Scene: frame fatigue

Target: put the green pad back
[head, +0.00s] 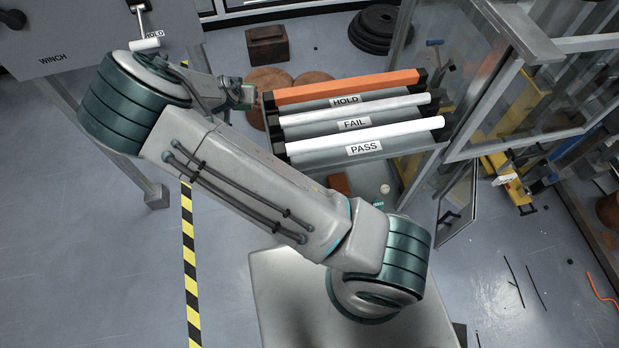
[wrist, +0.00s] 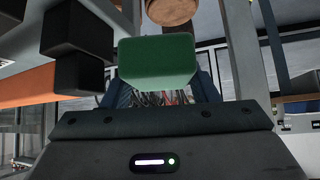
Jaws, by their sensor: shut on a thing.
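The green pad (wrist: 157,60) is a smooth block in the middle of the wrist view, straight ahead of the dark gripper body. My gripper (head: 241,96) is at the far end of my arm in the head view, just left of the HOLD bar's end. It is shut on the green pad. The fingers are mostly hidden in the wrist view. In the head view the pad is too small and covered to make out clearly.
A WINCH cabinet (head: 80,35) is at left, and an open glazed door (head: 535,75) at right.

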